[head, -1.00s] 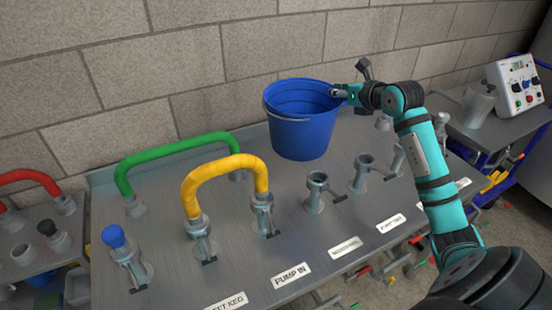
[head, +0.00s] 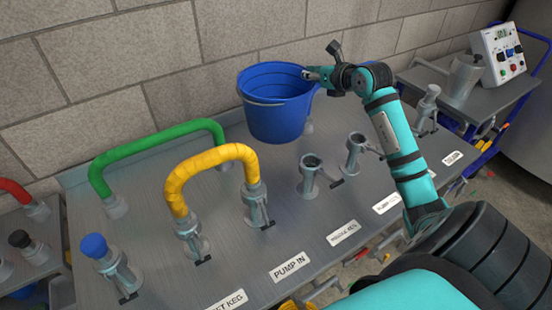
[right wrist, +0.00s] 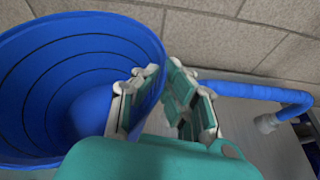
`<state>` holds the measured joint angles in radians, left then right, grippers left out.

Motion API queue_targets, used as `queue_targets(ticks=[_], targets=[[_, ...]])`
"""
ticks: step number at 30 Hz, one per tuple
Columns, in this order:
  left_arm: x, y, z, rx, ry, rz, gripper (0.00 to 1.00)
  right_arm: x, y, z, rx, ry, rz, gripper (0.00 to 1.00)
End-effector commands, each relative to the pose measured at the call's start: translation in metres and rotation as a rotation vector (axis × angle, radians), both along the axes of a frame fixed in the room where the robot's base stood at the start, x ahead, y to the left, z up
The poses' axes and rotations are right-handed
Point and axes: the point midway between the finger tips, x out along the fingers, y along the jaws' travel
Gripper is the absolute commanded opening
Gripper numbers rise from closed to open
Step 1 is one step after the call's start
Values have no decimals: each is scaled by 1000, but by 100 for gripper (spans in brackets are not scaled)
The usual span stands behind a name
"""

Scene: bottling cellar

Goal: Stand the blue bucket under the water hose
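The blue bucket (head: 277,115) is upright at the back of the metal bench, by the wall. I cannot tell whether its base touches the bench. My right gripper (head: 308,73) is at the bucket's right rim. In the right wrist view, its fingers (right wrist: 155,95) straddle the wall of the bucket (right wrist: 60,90), one inside and one outside, and look closed on it. The bucket looks empty. A blue hose (right wrist: 255,90) with a grey end fitting shows in the right wrist view. No hose is clearly identifiable as the water hose. My left gripper is not in view.
A green hose (head: 155,135) and a yellow hose (head: 212,155) arch over the bench (head: 230,225) left of the bucket. Grey outlets (head: 311,172) stand in front and right. A side cart carries a control box (head: 503,58). A block wall (head: 150,55) is behind.

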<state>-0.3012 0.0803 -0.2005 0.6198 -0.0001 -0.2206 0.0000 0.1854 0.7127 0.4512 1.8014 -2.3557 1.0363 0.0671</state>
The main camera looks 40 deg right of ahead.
Motion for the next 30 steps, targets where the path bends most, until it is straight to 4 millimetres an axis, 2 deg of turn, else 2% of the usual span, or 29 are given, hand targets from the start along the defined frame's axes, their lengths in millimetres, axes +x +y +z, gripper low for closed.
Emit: queue_targets(ticks=[1, 4, 12, 17, 24, 30], targets=[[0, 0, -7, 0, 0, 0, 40, 0, 0, -12, 3, -1, 0, 0], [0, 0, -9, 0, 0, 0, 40, 0, 0, -20, 2, -1, 0, 0], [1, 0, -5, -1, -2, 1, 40, 0, 0, -60, 4, -2, -1, 0], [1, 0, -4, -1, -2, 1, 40, 0, 0, -75, 3, -1, 0, 0], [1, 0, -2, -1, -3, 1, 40, 0, 1, -113, 3, -1, 0, 0], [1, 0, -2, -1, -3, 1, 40, 0, 0, -121, 0, -4, 0, 0]])
